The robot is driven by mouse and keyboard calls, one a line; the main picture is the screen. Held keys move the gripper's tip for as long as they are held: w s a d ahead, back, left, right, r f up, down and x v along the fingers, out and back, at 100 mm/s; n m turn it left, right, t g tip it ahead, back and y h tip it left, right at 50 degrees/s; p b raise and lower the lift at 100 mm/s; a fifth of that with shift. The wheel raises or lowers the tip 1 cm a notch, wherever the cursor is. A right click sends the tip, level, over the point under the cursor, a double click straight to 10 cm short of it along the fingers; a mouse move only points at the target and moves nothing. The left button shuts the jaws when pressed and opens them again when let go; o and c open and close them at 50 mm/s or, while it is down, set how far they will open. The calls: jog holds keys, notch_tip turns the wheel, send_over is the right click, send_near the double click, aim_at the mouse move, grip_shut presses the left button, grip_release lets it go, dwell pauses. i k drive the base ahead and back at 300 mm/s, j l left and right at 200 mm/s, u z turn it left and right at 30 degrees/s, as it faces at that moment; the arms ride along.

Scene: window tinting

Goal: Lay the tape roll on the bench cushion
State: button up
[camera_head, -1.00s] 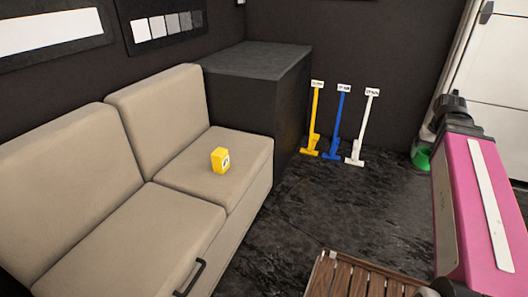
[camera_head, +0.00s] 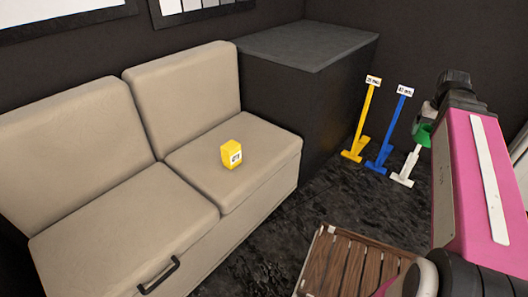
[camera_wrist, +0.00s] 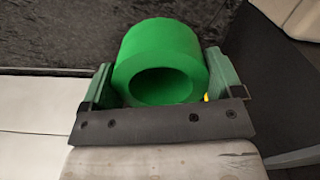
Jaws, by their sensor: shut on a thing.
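A green tape roll (camera_wrist: 160,62) is held between the two fingers of my gripper (camera_wrist: 160,88) in the wrist view, its round hole facing the camera. In the head view the roll (camera_head: 423,134) shows as a small green patch beside my pink arm, and most of my gripper is hidden behind the arm. The beige bench cushion (camera_head: 265,150) is at the left, well apart from my gripper. A yellow block with a white label (camera_head: 232,154) sits on the right-hand cushion.
A dark cabinet (camera_head: 310,48) stands at the right end of the bench. Yellow (camera_head: 365,115), blue (camera_head: 392,130) and white (camera_head: 407,165) upright tools stand beyond it. A slatted wooden top (camera_head: 345,265) is in the lower middle. The front part of the cushion around the block is clear.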

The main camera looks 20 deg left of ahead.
aim_at(263, 142)
jog(key=i+u, duration=0.2)
jog(key=u, duration=0.3)
jog(key=i+l+u, duration=0.1)
jog(key=u, duration=0.4)
jog(key=i+l+u, duration=0.2)
jog(key=u, duration=0.3)
jog(key=i+l+u, duration=0.15)
jog(key=i+u, duration=0.25)
jog(key=i, duration=0.1)
